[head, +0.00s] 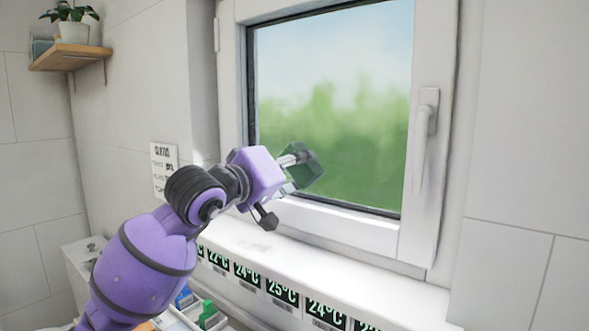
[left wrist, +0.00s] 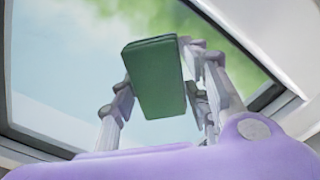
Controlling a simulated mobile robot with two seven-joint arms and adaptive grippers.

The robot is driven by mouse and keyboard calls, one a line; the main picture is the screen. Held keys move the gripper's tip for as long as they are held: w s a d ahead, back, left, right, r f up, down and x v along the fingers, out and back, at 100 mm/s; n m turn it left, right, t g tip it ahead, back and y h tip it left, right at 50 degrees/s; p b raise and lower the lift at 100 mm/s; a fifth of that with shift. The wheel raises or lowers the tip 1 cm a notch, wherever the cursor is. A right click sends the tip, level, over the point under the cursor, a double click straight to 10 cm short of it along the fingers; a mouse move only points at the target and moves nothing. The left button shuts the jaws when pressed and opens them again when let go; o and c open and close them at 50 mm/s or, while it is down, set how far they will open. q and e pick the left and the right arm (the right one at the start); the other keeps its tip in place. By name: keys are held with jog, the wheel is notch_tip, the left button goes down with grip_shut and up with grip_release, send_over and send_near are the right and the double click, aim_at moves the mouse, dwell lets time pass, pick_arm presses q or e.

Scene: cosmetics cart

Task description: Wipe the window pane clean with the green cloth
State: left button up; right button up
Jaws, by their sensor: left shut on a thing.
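The window pane (head: 345,75) fills the middle of the head view inside a white frame, with blurred green and pale sky showing through it. It also shows in the left wrist view (left wrist: 55,70). The dark green cloth (head: 307,172) is a folded block at the pane's lower left. My left gripper (head: 296,164) is shut on the cloth; in the left wrist view the cloth (left wrist: 156,80) sits between the fingers (left wrist: 165,95). The cloth is close in front of the glass; I cannot tell whether it touches. My right gripper is in neither view.
A white sill (head: 300,255) runs below the window, with a strip of temperature labels (head: 283,291) along its front. A window handle (head: 424,125) sticks out at the right. A wooden shelf (head: 70,55) holds a potted plant (head: 73,27) at upper left. Small coloured items (head: 207,314) lie below the sill.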

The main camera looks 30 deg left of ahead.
aim_at(311, 171)
pick_arm(q)
jog(key=shift+w, duration=0.25)
jog(key=shift+d, duration=0.15)
jog(key=shift+s+d, duration=0.1)
jog(key=shift+d, duration=0.1)
jog(key=shift+s+d, duration=0.15)
jog(key=shift+d, duration=1.5)
jog(key=shift+b, duration=0.45)
jog(key=shift+w+a+b, duration=0.15)
jog(key=shift+a+b, duration=0.2)
jog(key=shift+a, duration=0.7)
jog(key=shift+w+a+b, duration=0.1)
jog(key=shift+a+b, duration=0.2)
jog(key=shift+a, duration=0.7)
